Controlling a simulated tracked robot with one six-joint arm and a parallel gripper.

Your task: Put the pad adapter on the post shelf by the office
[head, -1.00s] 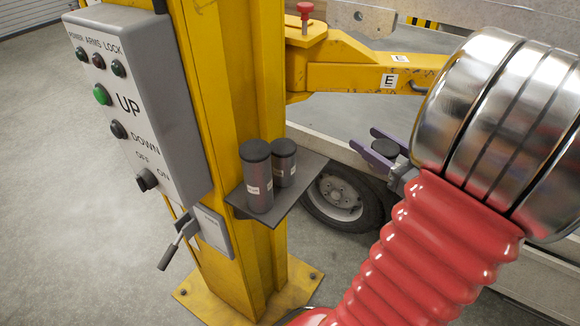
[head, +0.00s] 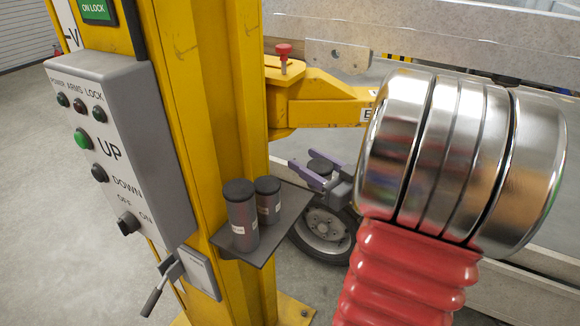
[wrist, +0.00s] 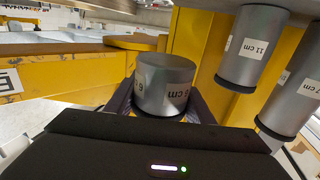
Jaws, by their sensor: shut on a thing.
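The pad adapter (wrist: 165,85) is a short grey cylinder with a white label. My gripper (wrist: 160,105) is shut on it, a dark finger on each side. In the head view, the purple fingers of my gripper (head: 313,174) hold the adapter, and its dark top (head: 320,166) shows between them. The post shelf (head: 287,214) is a dark plate on the yellow post. My gripper is just beyond the shelf's right edge in the picture; the exact gap and height cannot be told.
Two taller adapters (head: 240,215) (head: 268,203) stand on the shelf's left side; its right part is bare. A grey control box (head: 150,140) and a lever (head: 161,288) are on the post. A yellow lift arm (head: 320,100) and a wheel (head: 325,235) lie behind.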

